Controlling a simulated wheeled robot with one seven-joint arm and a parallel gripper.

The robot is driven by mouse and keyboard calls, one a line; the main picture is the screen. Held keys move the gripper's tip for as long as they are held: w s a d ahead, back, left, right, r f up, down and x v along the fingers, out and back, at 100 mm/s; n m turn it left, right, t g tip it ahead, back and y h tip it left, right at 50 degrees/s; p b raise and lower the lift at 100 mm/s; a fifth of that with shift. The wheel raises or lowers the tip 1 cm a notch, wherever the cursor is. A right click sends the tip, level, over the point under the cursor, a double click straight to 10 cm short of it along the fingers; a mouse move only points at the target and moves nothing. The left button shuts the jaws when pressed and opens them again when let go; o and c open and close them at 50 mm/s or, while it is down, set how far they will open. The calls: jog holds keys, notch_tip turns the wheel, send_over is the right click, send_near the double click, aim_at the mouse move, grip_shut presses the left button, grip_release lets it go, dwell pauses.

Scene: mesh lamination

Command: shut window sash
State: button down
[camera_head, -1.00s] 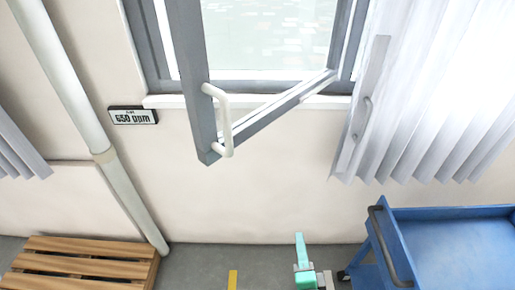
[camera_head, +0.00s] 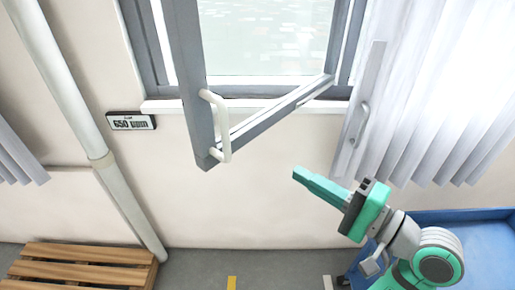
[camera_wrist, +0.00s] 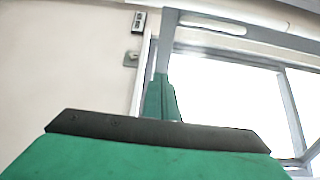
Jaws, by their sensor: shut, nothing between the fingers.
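The window sash (camera_head: 190,80) is grey-framed and stands swung open into the room, with its lower rail running back to the right toward the window frame. A white handle (camera_head: 221,125) is on its free edge, near the bottom corner. My gripper (camera_head: 297,173) is shut and empty, below and to the right of the handle, apart from the sash. In the wrist view my green fingers (camera_wrist: 161,98) point toward the sash frame (camera_wrist: 165,45), and a white handle bar (camera_wrist: 212,23) shows at the top.
A blue cart (camera_head: 487,240) stands at lower right, partly behind my arm. White vertical blinds (camera_head: 440,90) with a grey handle hang right of the window. A pipe (camera_head: 60,85), a 650 ppm display (camera_head: 132,122) and a wooden pallet (camera_head: 80,268) are on the left.

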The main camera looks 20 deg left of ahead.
aim_at(245, 142)
jog(key=x, duration=1.3)
jog(key=shift+a+r, duration=0.15)
jog(key=shift+a, duration=0.3)
jog(key=shift+w+a, duration=0.1)
jog(key=shift+w, duration=0.05)
